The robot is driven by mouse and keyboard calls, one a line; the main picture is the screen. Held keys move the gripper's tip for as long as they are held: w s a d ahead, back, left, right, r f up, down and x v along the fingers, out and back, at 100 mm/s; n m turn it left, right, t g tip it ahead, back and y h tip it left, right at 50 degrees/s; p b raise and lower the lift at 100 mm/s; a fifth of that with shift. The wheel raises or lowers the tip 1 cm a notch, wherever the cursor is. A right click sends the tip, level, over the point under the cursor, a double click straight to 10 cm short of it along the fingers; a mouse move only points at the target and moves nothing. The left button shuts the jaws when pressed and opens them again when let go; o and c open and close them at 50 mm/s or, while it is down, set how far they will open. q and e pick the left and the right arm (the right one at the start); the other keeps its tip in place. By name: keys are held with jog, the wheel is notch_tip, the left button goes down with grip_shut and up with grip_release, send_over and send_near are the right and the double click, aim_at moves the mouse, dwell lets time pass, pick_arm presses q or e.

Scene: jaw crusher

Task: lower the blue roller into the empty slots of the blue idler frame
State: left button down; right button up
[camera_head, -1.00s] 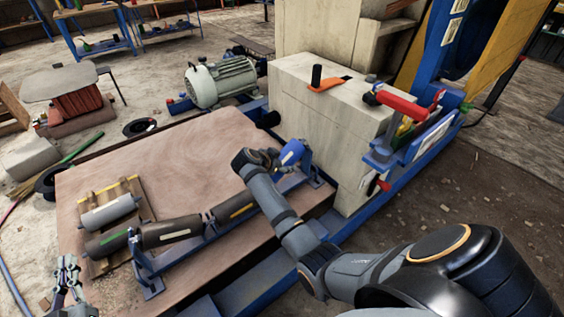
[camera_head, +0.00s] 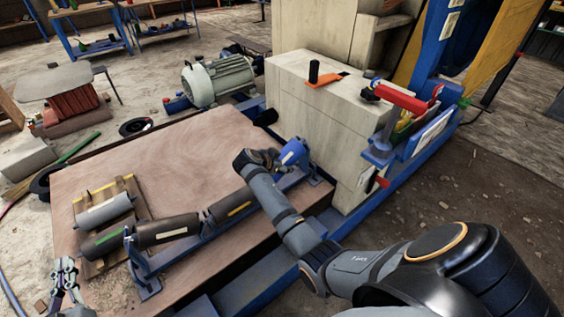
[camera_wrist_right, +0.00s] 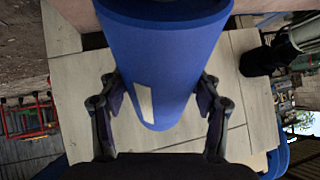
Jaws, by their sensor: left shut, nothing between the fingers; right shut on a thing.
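The blue roller (camera_head: 294,151) is at the right end of the blue idler frame (camera_head: 200,247), tilted up to the right. My right gripper (camera_head: 265,159) is shut on it, and hides much of it in the head view. In the right wrist view the blue roller (camera_wrist_right: 165,55) lies between the two fingers (camera_wrist_right: 160,105). I cannot tell whether its ends sit in the slots. My left gripper (camera_head: 66,272) is shut and empty at the lower left.
A grey roller (camera_head: 103,211) and a green-striped dark roller (camera_head: 100,244) lie on a small pallet on the wooden platform (camera_head: 150,155). A pale machine block (camera_head: 325,97) stands close behind the blue roller. A green motor (camera_head: 219,80) stands at the back. The platform's middle is clear.

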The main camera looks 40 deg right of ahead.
jog(key=shift+d+f, duration=0.25)
jog(key=o, duration=1.7)
jog(key=shift+o, duration=0.9)
jog(key=shift+a+f, duration=0.1)
jog(key=shift+f, duration=0.05)
jog(key=v, duration=0.7)
jog(key=shift+s+a+r, duration=0.1)
jog(key=shift+a+r, duration=0.05)
jog(key=shift+r, duration=0.1)
